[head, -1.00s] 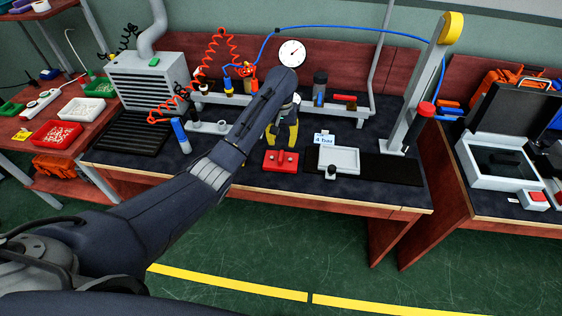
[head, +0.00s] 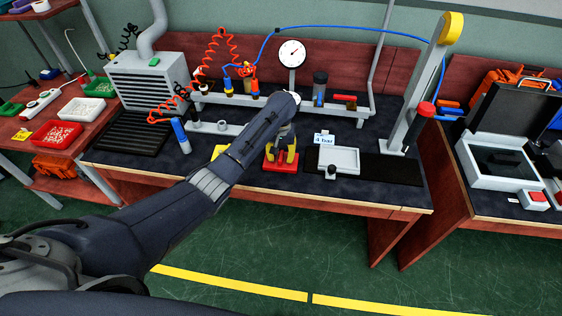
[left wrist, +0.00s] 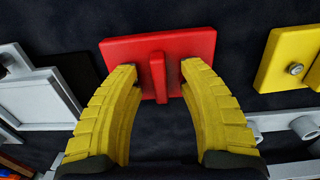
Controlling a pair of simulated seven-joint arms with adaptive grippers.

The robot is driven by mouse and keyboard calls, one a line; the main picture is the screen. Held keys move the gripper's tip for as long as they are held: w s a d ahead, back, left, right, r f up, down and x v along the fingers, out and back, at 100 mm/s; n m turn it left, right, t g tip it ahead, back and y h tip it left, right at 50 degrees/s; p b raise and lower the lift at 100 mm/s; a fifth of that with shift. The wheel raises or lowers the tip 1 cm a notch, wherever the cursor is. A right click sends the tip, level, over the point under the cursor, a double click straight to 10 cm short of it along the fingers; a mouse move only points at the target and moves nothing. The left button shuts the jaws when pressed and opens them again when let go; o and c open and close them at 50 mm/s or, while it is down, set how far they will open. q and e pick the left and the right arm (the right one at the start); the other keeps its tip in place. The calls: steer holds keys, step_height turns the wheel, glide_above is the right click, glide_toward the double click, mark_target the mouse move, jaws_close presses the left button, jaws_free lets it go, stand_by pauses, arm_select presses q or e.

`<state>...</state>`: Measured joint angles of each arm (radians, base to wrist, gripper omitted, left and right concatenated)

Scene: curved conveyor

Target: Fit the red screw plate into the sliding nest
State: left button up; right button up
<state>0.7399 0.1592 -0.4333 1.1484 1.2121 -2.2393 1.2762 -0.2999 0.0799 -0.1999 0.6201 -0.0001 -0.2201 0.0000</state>
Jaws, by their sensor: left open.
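The red screw plate (head: 281,167) lies flat on the dark bench top in the head view. It also shows in the left wrist view (left wrist: 190,48), with a raised red rib across its middle. My left gripper (head: 281,158) is over the plate with its yellow fingers pointing down. In the left wrist view the open fingers (left wrist: 158,75) stand on either side of the rib, apart from it. The sliding nest (head: 340,151), a light grey frame with a shallow recess and a black knob, lies right of the plate. Its recess looks empty. My right gripper is out of view.
A yellow plate (left wrist: 292,58) with a screw lies near the red plate in the wrist view. A "4 bar" label (head: 324,138) stands behind the nest. A gauge (head: 292,54) and a grey upright post (head: 424,85) rise behind. A black mat (head: 393,169) lies right of the nest.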

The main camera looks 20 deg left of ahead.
arm_select(q)
steer(key=shift+f, duration=0.15)
jaws_close()
stand_by(0.4)
